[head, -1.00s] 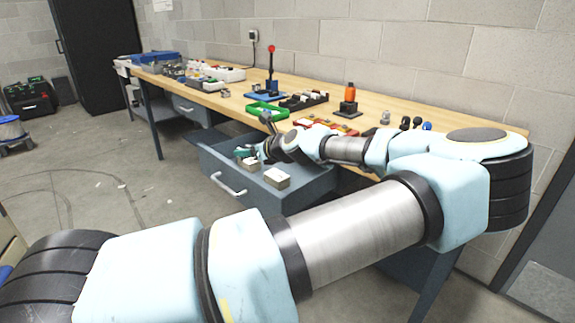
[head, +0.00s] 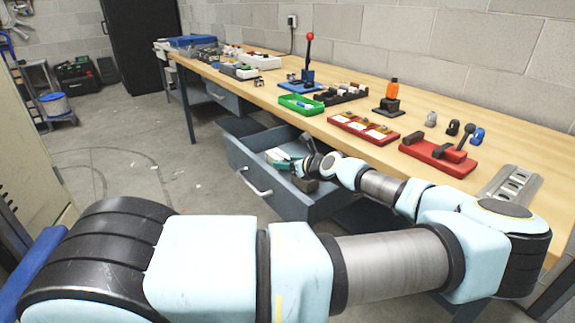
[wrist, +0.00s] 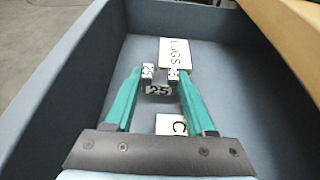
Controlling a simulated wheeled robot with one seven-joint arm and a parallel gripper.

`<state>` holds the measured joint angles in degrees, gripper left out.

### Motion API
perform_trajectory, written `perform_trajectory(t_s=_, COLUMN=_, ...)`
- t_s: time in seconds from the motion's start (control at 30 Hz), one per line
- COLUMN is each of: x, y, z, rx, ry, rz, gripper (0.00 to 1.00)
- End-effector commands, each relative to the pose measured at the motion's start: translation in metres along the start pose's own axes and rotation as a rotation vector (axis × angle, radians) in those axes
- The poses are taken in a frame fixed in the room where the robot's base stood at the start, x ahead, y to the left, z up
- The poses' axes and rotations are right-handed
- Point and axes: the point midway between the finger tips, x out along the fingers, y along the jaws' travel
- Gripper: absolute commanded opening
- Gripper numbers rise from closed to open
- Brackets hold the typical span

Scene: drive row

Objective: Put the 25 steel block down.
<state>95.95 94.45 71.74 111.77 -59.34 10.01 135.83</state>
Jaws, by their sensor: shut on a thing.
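My gripper (wrist: 159,78) has teal fingers and points down into an open blue-grey drawer (wrist: 105,60). The fingers are closed on the 25 steel block (wrist: 158,90), a small dark piece with white labels reading 25, some of them right at the fingertips. I cannot tell whether the block touches the drawer floor. A box labelled LUGS (wrist: 176,50) lies just beyond the fingertips, and a box with a C on its label (wrist: 168,124) is partly hidden below the gripper. In the head view my gripper (head: 288,163) is over the drawer; the block cannot be made out there.
The drawer walls stand close around my gripper. The wooden bench (head: 262,95) above holds a green tray (head: 300,104), a red tray with white labels (head: 363,128), a red fixture (head: 437,157) and a red-topped lever press (head: 307,65). Open floor lies left of the drawer.

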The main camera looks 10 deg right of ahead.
Motion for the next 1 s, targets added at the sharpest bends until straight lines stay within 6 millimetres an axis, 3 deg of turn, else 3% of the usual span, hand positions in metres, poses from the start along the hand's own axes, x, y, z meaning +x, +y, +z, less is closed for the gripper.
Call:
perform_trajectory(t_s=0.9, x=0.009, y=0.001, z=-0.025, rx=0.003, ry=0.006, rz=0.002, gripper=0.00)
perform_trajectory(t_s=0.93, x=0.010, y=0.001, z=-0.026, rx=0.004, ry=0.007, rz=0.003, gripper=0.58)
perform_trajectory(t_s=1.0, x=0.010, y=0.002, z=-0.026, rx=0.004, ry=0.007, rz=0.003, gripper=0.66)
